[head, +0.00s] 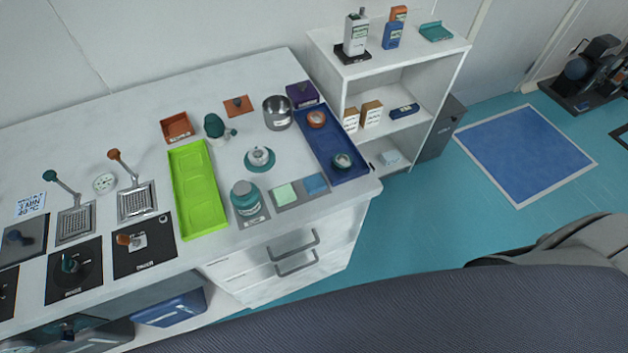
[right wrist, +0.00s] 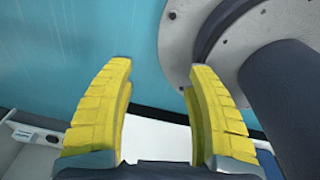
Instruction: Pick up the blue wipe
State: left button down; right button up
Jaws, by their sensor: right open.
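The blue wipe (head: 316,183) is a small flat blue square in the head view. It lies on a grey strip (head: 300,192) near the front right edge of the white table, to the right of a pale green wipe (head: 286,194). Neither gripper shows in the head view. My right gripper (right wrist: 158,85) shows in the right wrist view with its yellow fingers wide apart and nothing between them. The wipe does not show in that view, so the distance between them cannot be told. My left gripper is not in view.
A lime green tray (head: 199,190) lies further left. White shelves (head: 390,95) stand right of the table.

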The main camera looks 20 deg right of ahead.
dwell(0.3)
jog(key=shift+o, duration=1.2)
jog(key=shift+d, duration=0.1)
